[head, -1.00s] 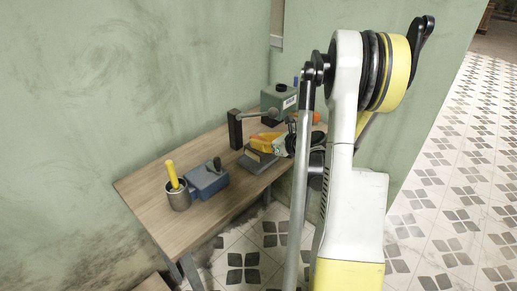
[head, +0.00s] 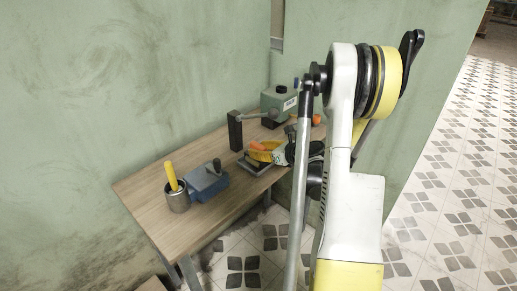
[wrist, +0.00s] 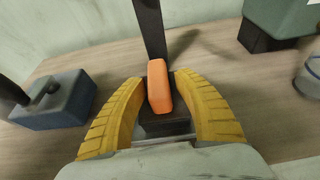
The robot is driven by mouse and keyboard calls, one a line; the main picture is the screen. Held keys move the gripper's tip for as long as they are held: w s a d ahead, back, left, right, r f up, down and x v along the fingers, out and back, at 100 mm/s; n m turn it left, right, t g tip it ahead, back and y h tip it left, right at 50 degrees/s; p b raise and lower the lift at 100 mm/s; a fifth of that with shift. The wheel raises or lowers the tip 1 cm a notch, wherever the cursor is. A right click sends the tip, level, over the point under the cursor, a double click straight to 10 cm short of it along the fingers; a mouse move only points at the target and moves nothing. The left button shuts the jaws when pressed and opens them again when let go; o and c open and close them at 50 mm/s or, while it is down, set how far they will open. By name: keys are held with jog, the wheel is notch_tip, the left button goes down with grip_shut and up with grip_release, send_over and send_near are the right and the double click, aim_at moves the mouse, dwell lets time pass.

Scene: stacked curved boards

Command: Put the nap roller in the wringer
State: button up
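My gripper (wrist: 160,85) has two yellow ribbed fingers, one on each side of an orange rounded block (wrist: 160,90). Narrow gaps show between the block and the fingers, so I see the gripper as open around it. In the head view my gripper (head: 262,151) is low over the table's front edge, with the orange piece between its fingers. Below is a dark base plate (head: 257,167), with a black upright post (head: 235,130) behind it. A metal can (head: 178,199) holds an upright yellow stick (head: 171,177). I cannot tell which pieces are the nap roller and wringer.
A blue box (head: 207,183) with a dark knob stands beside the can; it also shows in the wrist view (wrist: 55,105). A green-grey labelled box (head: 277,97) stands at the back right. Bare wooden table (head: 160,215) shows at front left. My arm hides the right end.

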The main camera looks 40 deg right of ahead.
aim_at(260, 145)
jog(key=shift+r, duration=0.15)
jog(key=s+r+p, duration=0.1)
jog(key=s+r, duration=0.1)
jog(key=shift+s+d+r+p, duration=0.1)
jog(key=shift+s+r+p, duration=0.2)
jog(key=shift+s, duration=0.1)
jog(key=a+p+v, duration=0.1)
jog(key=p+v, duration=0.2)
jog(key=v, duration=0.6)
jog(key=w+a+r+n+g+y, duration=0.1)
jog(key=w+a+r+n+g, duration=0.15)
jog(key=a+n, duration=0.55)
jog(key=w+a+r+n+g, duration=0.1)
jog(key=a+r+n+g, duration=0.15)
jog(key=a+n, duration=0.55)
jog(key=s+a+r+n+h, duration=0.1)
jog(key=s+a+r+n, duration=0.1)
jog(key=s+a+n, duration=0.4)
jog(key=s+a+r+n+g+h, duration=0.1)
jog(key=s+a+r+n, duration=0.2)
jog(key=a+n, duration=0.9)
jog(key=s+n, duration=0.1)
jog(key=s, duration=0.2)
jog(key=shift+s+a, duration=0.15)
